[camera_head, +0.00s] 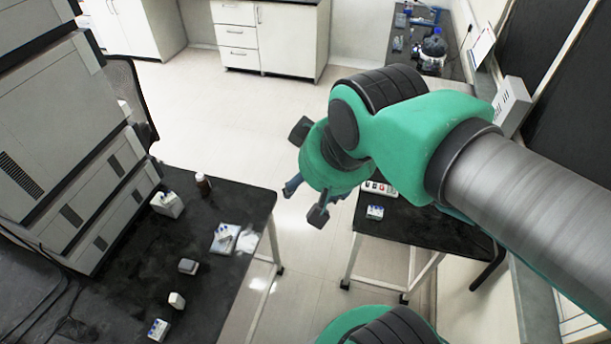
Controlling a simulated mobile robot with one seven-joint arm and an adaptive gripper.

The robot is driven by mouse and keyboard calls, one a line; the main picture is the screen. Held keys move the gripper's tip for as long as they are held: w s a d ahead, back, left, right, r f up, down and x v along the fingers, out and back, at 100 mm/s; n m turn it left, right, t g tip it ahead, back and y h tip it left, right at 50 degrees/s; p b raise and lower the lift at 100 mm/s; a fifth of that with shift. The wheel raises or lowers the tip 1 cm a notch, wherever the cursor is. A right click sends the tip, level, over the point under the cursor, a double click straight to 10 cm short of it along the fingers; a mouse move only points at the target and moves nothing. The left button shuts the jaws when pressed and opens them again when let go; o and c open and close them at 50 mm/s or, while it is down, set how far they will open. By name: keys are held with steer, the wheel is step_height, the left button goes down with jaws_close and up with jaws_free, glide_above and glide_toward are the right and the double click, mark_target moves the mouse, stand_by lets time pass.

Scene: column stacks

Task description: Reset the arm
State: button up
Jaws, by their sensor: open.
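My gripper (305,200) hangs at the end of my green and grey arm, near the middle of the view. Its fingers are spread open, and I see nothing between them. It is in the air above the light floor, in the gap between the left black table (225,287) and the right black table (425,232). My wrist and forearm cover part of the right table. The arm reaches in from the right edge of the view.
Tall grey instrument stacks (60,140) stand at the left. A brown bottle (203,183), a white container (168,204) and small boxes sit on the left table. A small vial rack (375,212) is on the right table. White cabinets (265,37) line the back. The floor between is clear.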

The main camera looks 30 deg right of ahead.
steer(key=shift+s+a+r, duration=0.1)
steer(key=shift+s+a, duration=0.1)
steer(key=shift+s, duration=0.25)
step_height(320, 180, down, 6)
steer(key=b, duration=0.6)
